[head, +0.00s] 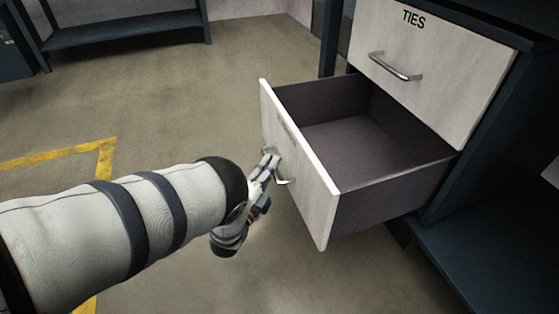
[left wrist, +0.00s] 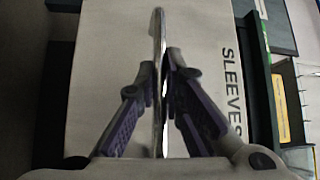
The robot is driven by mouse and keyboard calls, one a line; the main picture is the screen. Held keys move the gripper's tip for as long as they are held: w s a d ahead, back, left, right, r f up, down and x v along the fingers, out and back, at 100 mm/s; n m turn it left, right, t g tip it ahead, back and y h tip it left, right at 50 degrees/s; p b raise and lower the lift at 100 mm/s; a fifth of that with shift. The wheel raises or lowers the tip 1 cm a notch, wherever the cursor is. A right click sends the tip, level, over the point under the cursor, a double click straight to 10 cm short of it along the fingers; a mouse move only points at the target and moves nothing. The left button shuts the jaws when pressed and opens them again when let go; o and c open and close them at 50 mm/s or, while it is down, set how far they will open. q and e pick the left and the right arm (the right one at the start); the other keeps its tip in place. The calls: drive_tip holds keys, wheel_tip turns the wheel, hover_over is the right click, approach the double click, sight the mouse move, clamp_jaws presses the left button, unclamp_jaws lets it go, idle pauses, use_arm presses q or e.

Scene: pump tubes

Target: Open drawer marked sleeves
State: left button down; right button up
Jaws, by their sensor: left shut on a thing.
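The lower drawer (head: 352,140) is pulled far out of the cabinet, and its inside looks empty. Its pale front (head: 300,180) faces left in the head view. In the left wrist view the drawer front (left wrist: 205,40) carries the word SLEEVES. My left gripper (head: 273,168) is at the drawer's metal handle (head: 284,182). In the left wrist view the two fingers of my left gripper (left wrist: 161,85) close on either side of the handle bar (left wrist: 158,40). My right gripper is not in view.
Above is a shut drawer marked TIES (head: 430,60) with its own handle (head: 395,67). The dark cabinet frame (head: 490,140) stands at the right. A dark shelf unit (head: 125,28) stands at the back left. The floor (head: 180,110) left of the drawer is clear, with a yellow line (head: 60,157).

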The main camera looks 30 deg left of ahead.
use_arm(q)
drive_tip(key=shift+s+a, duration=0.45)
drive_tip(key=shift+s, duration=0.2)
drive_tip(key=c, duration=1.7)
unclamp_jaws()
drive_tip(key=s, duration=0.4)
drive_tip(key=s+d+f, duration=0.1)
drive_tip(key=s, duration=0.6)
drive_tip(key=shift+s+d+f, duration=0.25)
drive_tip(key=shift+s+f, duration=0.1)
drive_tip(key=shift+s, duration=0.05)
